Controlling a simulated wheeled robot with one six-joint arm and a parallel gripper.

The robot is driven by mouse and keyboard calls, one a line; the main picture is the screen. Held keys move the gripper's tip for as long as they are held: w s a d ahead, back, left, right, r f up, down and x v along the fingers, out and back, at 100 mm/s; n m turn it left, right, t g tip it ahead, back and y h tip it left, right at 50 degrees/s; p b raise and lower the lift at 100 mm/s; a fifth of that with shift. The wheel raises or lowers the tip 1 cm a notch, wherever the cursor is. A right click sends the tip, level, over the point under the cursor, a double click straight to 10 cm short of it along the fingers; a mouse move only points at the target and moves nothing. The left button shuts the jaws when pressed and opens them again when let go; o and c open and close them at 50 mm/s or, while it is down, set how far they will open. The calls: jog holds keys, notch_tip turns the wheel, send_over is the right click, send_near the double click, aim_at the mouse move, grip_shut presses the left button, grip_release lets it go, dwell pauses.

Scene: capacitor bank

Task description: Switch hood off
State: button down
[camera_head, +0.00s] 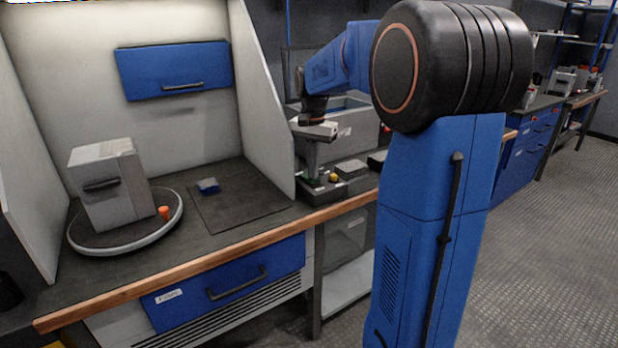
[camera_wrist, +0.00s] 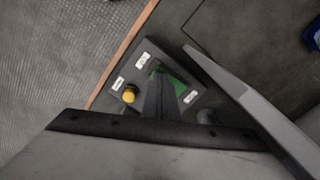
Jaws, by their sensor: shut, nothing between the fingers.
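A dark control box (camera_head: 322,194) stands on the bench just right of the light partition wall. In the wrist view the box (camera_wrist: 112,102) shows a yellow round knob (camera_wrist: 128,95), several white labels and a green part (camera_wrist: 180,75). The yellow knob also shows in the head view (camera_head: 334,178). My gripper (camera_head: 312,178) points down over the box, its fingers closed and empty. In the wrist view my gripper (camera_wrist: 160,78) has its tips over or against the green part and hides some of it. I cannot tell whether they touch it.
The partition wall (camera_wrist: 235,85) stands close beside my gripper. Left of it, a grey box (camera_head: 110,190) sits on a round turntable (camera_head: 125,244) by a small orange piece (camera_head: 163,212). Open floor lies right.

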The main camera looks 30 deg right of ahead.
jog(key=shift+f, duration=0.4)
jog(key=shift+r, duration=3.5)
jog(key=shift+s+a, duration=0.25)
jog(key=s+a+f+n+t, duration=0.1)
jog(key=s+a+n, duration=0.2)
jog(key=s+a, duration=0.3)
jog(key=s+a+f+n+t, duration=0.1)
jog(key=s+a+n, duration=0.25)
jog(key=s, duration=0.55)
jog(key=s+a+f+n+t, duration=0.1)
jog(key=s+a+f+n, duration=0.1)
jog(key=s+f, duration=0.3)
jog(key=s+a+f+n+t, duration=0.1)
jog(key=s+a+f+n, duration=0.2)
jog(key=s, duration=0.6)
notch_tip(320, 180, down, 2)
jog(key=shift+s+a+f+t, duration=0.1)
jog(key=shift+s+a+t, duration=0.25)
jog(key=shift+a+t, duration=0.05)
